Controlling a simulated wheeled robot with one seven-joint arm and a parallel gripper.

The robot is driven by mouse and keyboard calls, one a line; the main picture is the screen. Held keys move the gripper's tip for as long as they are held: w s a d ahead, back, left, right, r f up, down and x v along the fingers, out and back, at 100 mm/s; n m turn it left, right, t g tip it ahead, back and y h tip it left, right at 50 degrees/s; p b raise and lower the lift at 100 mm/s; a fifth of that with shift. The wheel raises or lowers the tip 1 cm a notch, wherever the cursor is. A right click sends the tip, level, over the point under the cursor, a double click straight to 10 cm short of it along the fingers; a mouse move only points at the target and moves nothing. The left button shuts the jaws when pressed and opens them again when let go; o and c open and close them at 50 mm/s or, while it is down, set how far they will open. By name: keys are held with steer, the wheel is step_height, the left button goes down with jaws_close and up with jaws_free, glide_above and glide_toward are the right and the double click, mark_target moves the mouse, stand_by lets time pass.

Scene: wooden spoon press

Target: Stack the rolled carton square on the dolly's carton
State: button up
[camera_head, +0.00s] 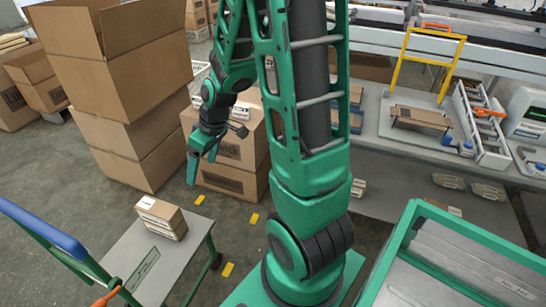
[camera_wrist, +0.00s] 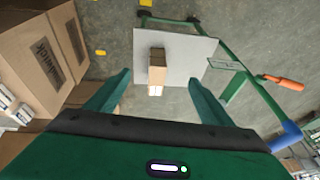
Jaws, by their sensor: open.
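A small brown carton stack (camera_head: 161,217) stands on the grey deck of the dolly (camera_head: 148,262), near its far end. A seam along its side suggests two flat cartons, one on the other; I cannot tell for sure how squarely they align. A white label shows on top. In the wrist view the stack (camera_wrist: 157,68) stands on the pale deck (camera_wrist: 186,48), seen between my fingers. My gripper (camera_head: 203,160) is open and empty, pointing down above and beyond the dolly in the head view, apart from the cartons.
Large cartons (camera_head: 125,95) are piled at the left, with more cartons (camera_head: 235,150) behind my gripper. The dolly has a blue handle (camera_head: 42,228). A bench (camera_head: 385,140) with a yellow frame (camera_head: 398,70) and trays stands at the right. Yellow floor marks lie beside the dolly.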

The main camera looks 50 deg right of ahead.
steer(key=s+d+r+m+g+h, duration=0.1)
steer(key=s+r+m, duration=0.4)
steer(key=s, duration=0.6)
steer(key=s+d+r+m+g+h, duration=0.1)
steer(key=s+d+r+m+g, duration=0.1)
steer(key=s+d+r+m, duration=0.2)
steer(key=s+r, duration=0.3)
steer(key=s, duration=0.5)
steer(key=shift+s+d+r+m, duration=0.15)
steer(key=shift+s+m, duration=0.15)
steer(key=shift+m, duration=0.1)
